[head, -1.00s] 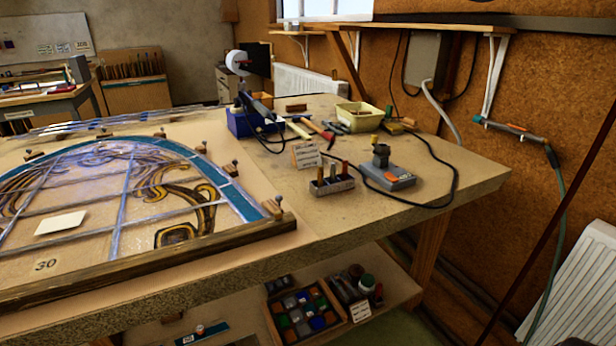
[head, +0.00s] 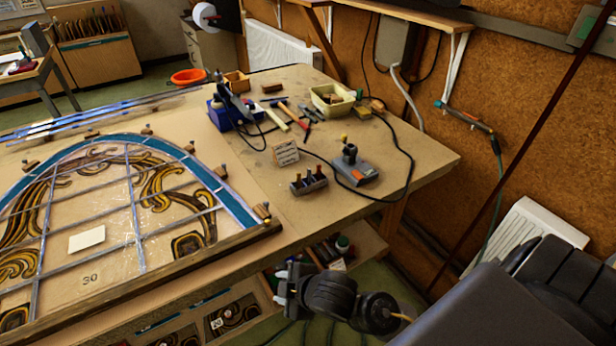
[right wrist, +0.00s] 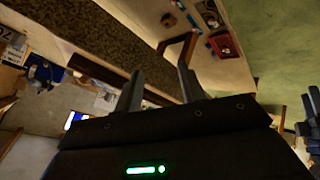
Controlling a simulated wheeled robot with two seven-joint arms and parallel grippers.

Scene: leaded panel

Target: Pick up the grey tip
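A small rack (head: 309,186) stands on the bench, right of the leaded panel, with several short upright tips in it. My right gripper (head: 281,287) is low in front of the bench edge, below and apart from the rack. In the right wrist view its two fingers (right wrist: 160,68) are spread with nothing between them, so it is open. The rack cannot be made out in that view.
A grey station (head: 354,170) with a dark holder and a cable stands right of the rack. The leaded panel (head: 236,204) fills the left. A shelf (head: 362,246) with boxes is under the bench edge, near my right arm.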

